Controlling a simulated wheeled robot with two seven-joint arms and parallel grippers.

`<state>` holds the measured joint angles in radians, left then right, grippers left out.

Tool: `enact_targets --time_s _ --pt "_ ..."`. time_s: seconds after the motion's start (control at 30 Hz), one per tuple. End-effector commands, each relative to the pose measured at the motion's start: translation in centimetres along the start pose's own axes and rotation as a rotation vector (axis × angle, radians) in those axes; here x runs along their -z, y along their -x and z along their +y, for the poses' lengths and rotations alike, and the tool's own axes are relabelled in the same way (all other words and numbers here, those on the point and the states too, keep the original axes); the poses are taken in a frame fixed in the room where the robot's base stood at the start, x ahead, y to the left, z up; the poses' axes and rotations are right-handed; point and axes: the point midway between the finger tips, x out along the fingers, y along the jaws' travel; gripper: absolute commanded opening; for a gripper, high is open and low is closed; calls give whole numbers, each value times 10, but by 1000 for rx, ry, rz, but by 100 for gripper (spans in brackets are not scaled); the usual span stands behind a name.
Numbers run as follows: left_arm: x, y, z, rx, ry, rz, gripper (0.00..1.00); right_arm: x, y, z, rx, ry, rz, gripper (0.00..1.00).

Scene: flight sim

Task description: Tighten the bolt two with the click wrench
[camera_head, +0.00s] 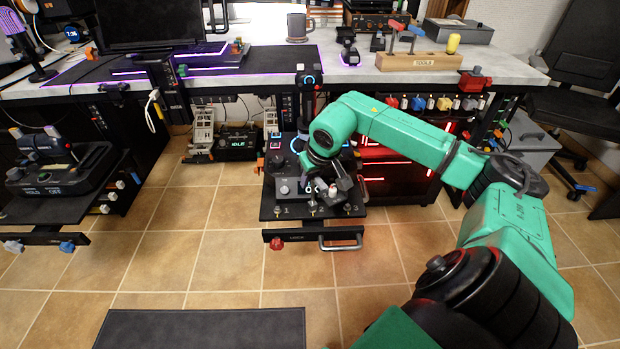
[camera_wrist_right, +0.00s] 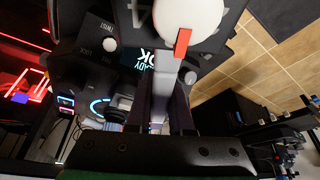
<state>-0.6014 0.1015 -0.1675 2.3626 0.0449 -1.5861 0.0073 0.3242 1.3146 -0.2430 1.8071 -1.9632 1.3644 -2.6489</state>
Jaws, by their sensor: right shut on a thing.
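My right gripper (camera_head: 328,184) is over the black panel (camera_head: 268,210) of the middle station, in front of the desk. In the right wrist view its two dark fingers (camera_wrist_right: 160,104) are shut on a grey bar (camera_wrist_right: 172,58), which I take to be the click wrench. The bar runs up to a white round part with a red tab (camera_wrist_right: 183,42), close over the panel. I cannot tell which is bolt two, nor whether the wrench touches a bolt. My left gripper is not in view.
A lit display (camera_wrist_right: 148,58) and a white knob (camera_wrist_right: 110,45) are close beside the held bar. A drawer front with a metal handle (camera_head: 340,246) is below the panel. A wooden tool block (camera_head: 418,62) stands on the desk. The tiled floor (camera_head: 210,265) left of the station is clear.

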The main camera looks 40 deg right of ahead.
Motion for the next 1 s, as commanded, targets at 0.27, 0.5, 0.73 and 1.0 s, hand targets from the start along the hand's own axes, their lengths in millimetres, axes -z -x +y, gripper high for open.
enact_targets --time_s 0.27,0.5,0.73,1.0 --pt "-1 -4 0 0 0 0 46 -1 -4 0 0 0 1 0" --pt "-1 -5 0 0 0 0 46 -2 -6 0 0 -1 2 0" --pt "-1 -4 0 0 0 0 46 -2 -6 0 -2 -5 1 0" --pt "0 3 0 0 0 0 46 -2 -5 2 -53 -132 2 0"
